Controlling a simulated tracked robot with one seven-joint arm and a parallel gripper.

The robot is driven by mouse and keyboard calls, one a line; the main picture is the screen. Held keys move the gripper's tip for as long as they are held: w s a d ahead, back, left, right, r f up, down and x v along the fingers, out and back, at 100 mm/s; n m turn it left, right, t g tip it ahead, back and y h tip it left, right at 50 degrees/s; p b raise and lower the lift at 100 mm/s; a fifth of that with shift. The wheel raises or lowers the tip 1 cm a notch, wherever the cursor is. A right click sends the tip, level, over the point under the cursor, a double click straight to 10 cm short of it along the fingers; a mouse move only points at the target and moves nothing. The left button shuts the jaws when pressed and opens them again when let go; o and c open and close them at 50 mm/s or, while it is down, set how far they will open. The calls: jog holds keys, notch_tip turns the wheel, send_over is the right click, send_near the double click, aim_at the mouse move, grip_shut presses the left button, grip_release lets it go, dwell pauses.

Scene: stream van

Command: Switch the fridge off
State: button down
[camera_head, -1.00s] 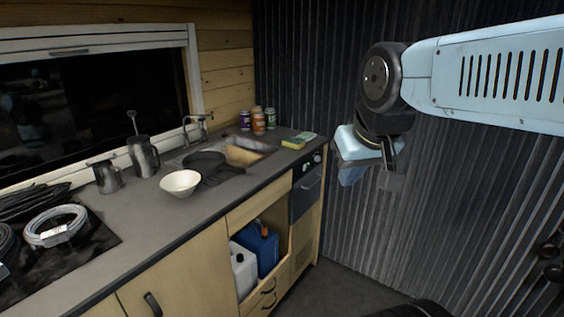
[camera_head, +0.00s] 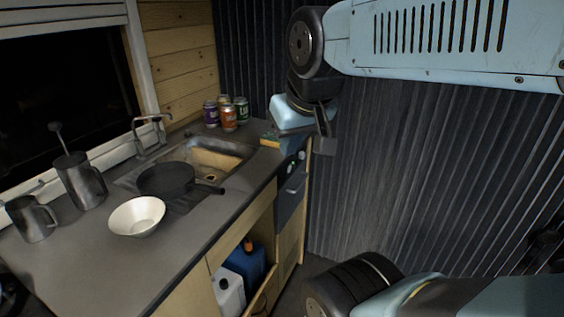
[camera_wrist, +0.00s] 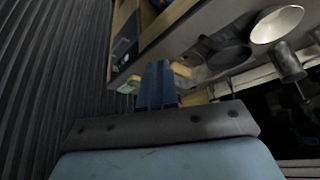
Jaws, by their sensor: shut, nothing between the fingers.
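The fridge (camera_head: 289,203) appears to be the dark-fronted unit at the far end of the wooden counter, with a bar handle. Small pale round controls (camera_head: 290,168) sit on its upper front; their setting is too small to read. In the wrist view the dark front (camera_wrist: 123,48) lies ahead and left of the fingers. I see no contact with the controls.
The counter (camera_head: 90,255) holds a white bowl (camera_head: 137,216), a dark pan (camera_head: 165,179), metal jugs (camera_head: 80,180) and several cans (camera_head: 229,118) by the sink (camera_head: 215,160). A yellow-green item (camera_head: 270,140) lies near my gripper. A corrugated wall (camera_head: 400,180) stands right of the fridge.

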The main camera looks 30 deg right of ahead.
jog(key=w+d+f+m+g+h, duration=0.1)
jog(key=w+d+f+m, duration=0.1)
jog(key=w+d+f, duration=0.4)
jog(key=w+d+f+m+h, duration=0.1)
jog(key=w+d+f+h, duration=0.2)
jog(key=w, duration=0.6)
jog(key=w+d+f+m+t+y, duration=0.3)
jog(key=w+d+f+m, duration=0.3)
jog(key=w+d+f, duration=0.3)
jog(key=shift+d+f+y, duration=0.4)
jog(key=shift+d+f, duration=1.9)
jog(key=shift+f, duration=0.5)
jog(key=shift+w+f, duration=0.1)
jog(key=shift+f, duration=0.05)
